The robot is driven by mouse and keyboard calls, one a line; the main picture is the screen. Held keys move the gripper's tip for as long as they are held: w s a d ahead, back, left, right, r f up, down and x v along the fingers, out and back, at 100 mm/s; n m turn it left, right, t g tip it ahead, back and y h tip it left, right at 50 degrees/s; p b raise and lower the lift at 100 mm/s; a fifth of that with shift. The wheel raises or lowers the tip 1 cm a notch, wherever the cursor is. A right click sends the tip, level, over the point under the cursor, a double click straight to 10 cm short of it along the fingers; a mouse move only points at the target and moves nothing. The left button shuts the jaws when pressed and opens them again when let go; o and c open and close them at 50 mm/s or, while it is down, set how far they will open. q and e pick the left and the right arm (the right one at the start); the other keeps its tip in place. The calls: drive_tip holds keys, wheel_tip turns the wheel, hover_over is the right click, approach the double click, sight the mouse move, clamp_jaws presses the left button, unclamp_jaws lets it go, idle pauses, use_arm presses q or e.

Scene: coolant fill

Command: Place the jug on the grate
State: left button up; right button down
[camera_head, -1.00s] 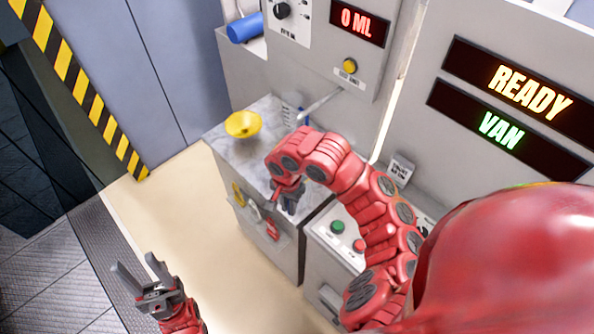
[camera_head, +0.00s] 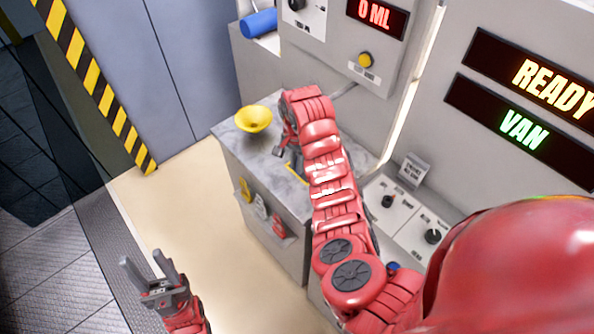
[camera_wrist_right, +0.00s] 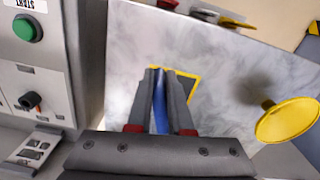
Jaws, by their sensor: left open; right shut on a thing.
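My right gripper (camera_wrist_right: 160,72) is shut on a narrow blue piece (camera_wrist_right: 160,106), which looks like the jug's handle. The rest of the jug cannot be made out, and my right arm covers the spot in the head view. A dark patch with a yellow border (camera_wrist_right: 186,88), perhaps the grate, lies on the marble counter beyond the fingers. Its yellow edge also shows in the head view (camera_head: 296,175), partly behind my arm. My left gripper (camera_head: 142,260) is open and empty, low at the left, away from the counter.
A yellow funnel (camera_head: 254,120) stands on the marble counter (camera_head: 236,140), left of my right gripper. Coloured tags (camera_head: 262,208) hang on the counter's front. A dispenser panel reading 0 ML (camera_head: 378,17) rises behind. A control box (camera_head: 405,215) stands to the right.

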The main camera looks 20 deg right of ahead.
drive_tip(key=f+p, duration=0.1)
drive_tip(key=w+f, duration=0.1)
drive_tip(key=f, duration=0.1)
drive_tip(key=shift+w+d+p, duration=0.2)
drive_tip(key=shift+p, duration=0.15)
drive_tip(key=shift+f, duration=0.2)
drive_tip(key=c, duration=0.8)
unclamp_jaws()
drive_tip(key=shift+f, duration=0.1)
